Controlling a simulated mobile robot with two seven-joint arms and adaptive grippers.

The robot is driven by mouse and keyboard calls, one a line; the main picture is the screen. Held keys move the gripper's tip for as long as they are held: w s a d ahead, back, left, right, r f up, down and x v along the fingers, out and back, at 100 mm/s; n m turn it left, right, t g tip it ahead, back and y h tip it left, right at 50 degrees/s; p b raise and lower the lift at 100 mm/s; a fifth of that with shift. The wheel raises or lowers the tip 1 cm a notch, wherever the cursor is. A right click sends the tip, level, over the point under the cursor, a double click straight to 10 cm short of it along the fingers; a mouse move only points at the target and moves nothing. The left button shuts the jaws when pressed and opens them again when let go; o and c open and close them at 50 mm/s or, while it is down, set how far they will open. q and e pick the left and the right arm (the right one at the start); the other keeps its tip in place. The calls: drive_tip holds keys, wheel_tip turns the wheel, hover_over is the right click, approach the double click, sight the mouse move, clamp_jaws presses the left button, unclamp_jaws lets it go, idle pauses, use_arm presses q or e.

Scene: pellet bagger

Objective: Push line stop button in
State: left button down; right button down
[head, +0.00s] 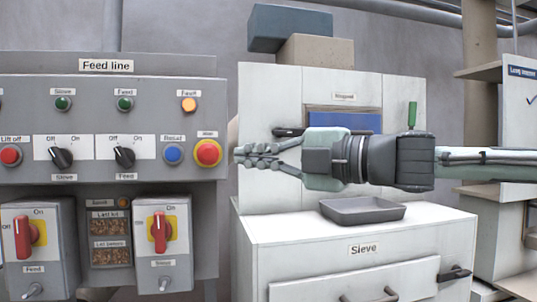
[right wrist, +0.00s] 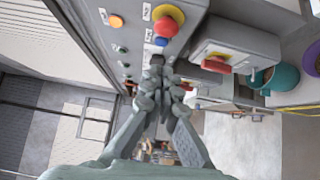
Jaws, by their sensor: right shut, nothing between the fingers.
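The line stop button is a red mushroom knob on a yellow ring (head: 207,152), at the right end of the lower row on the grey "Feed line" panel (head: 150,90). It also shows in the right wrist view (right wrist: 170,20), near the top edge. Its small label is too blurred to read. My right gripper (head: 242,156) comes in from the right with its fingers shut and empty. Its tips are just right of the button in the head view, with a small gap in the picture. The tips also show in the right wrist view (right wrist: 158,78). My left gripper is not in view.
A blue button (head: 172,153) sits left of the red knob. Boxes with red rotary handles (head: 159,232) jut out below it. The white sieve cabinet (head: 345,232) with a grey tray (head: 362,210) stands right of the panel, below my right arm.

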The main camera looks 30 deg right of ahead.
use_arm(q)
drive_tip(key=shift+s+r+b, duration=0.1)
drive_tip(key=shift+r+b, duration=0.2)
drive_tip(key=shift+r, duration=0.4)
use_arm(e)
drive_tip(key=v, duration=0.3)
drive_tip(key=shift+s, duration=0.15)
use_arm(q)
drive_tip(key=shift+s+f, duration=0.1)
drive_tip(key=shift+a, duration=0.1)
